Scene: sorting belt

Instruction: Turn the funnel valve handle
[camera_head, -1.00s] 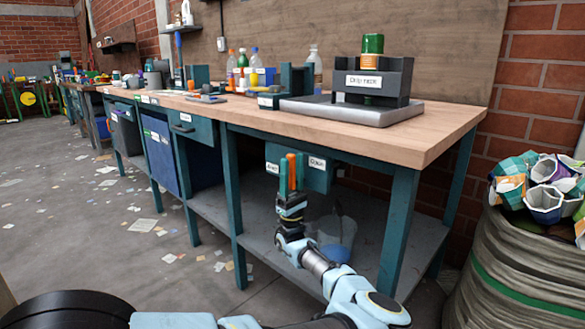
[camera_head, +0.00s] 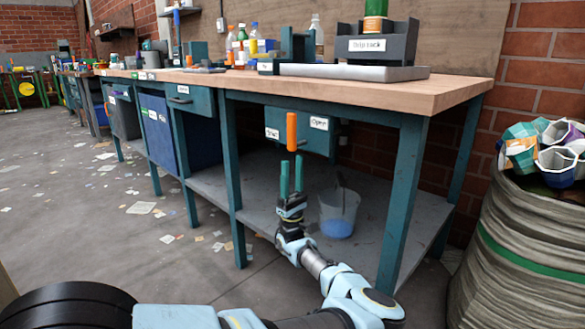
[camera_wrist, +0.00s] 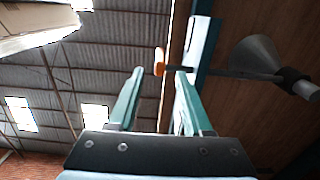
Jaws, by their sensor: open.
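The orange valve handle (camera_head: 291,132) stands upright in front of a teal box (camera_head: 318,135) under the workbench's front edge. White labels flank it; the right one seems to read "Open". My gripper (camera_head: 291,165) points up with its two teal fingers apart and empty, their tips just below the handle. In the wrist view, the orange handle (camera_wrist: 159,62) shows beyond and roughly between my open fingertips (camera_wrist: 159,75). A grey funnel-shaped cone (camera_wrist: 258,55) and a rod are at the right there. Contact between fingers and handle is not seen.
The workbench top (camera_head: 440,92) overhangs the handle, with a leg (camera_head: 402,205) to the right. A clear bucket with blue contents (camera_head: 338,215) stands on the lower shelf (camera_head: 370,245) behind my gripper. A full sack (camera_head: 520,250) is at the far right.

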